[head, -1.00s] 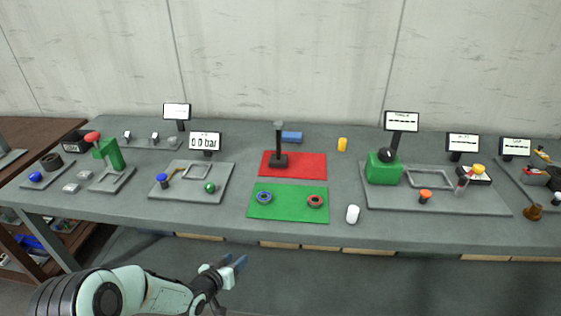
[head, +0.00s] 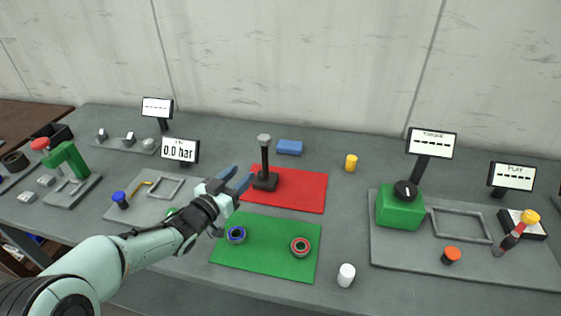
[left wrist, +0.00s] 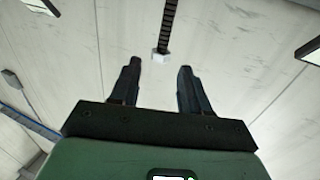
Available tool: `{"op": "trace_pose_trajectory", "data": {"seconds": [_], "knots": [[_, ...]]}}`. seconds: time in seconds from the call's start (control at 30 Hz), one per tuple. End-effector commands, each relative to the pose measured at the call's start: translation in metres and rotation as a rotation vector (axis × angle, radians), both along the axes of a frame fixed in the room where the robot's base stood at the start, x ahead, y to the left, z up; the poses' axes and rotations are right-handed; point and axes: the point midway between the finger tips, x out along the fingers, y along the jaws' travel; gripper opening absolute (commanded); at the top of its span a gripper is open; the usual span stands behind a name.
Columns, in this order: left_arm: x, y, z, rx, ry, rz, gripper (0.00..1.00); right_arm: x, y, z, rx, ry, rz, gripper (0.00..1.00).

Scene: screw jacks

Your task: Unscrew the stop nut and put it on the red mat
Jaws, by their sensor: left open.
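The stop nut (head: 264,139) looks like the light grey cap at the post's top. In the left wrist view, the threaded post (left wrist: 168,25) ends in this pale nut (left wrist: 160,57), seen ahead between the fingers. My left gripper (head: 237,179) is open and empty, left of the post and lower than the nut in the head view. The two fingers (left wrist: 157,72) show apart. My right gripper is out of view.
A blue block (head: 289,147) and a yellow cylinder (head: 351,163) stand behind. The red mat's right part is bare. A white cylinder (head: 346,275) stands front right.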

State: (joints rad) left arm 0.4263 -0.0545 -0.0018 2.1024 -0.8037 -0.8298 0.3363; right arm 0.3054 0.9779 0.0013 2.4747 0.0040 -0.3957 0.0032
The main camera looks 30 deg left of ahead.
Motion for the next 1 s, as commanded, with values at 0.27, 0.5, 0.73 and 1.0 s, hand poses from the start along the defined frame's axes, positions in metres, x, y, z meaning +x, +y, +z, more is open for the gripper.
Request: {"op": "trace_pose_trajectory", "data": {"seconds": [0.27, 0.5, 0.73, 1.0], "knots": [[0.032, -0.002, 0.001, 0.000, -0.003, -0.002, 0.46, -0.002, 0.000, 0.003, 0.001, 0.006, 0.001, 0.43], [0.073, -0.005, 0.001, 0.000, -0.002, -0.001, 0.46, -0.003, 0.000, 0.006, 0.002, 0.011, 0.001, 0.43], [0.089, -0.005, 0.001, 0.001, -0.001, 0.000, 0.46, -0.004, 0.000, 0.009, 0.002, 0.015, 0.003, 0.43], [0.127, -0.004, 0.003, 0.000, -0.003, -0.001, 0.46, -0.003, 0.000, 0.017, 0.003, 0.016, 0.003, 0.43]]}}
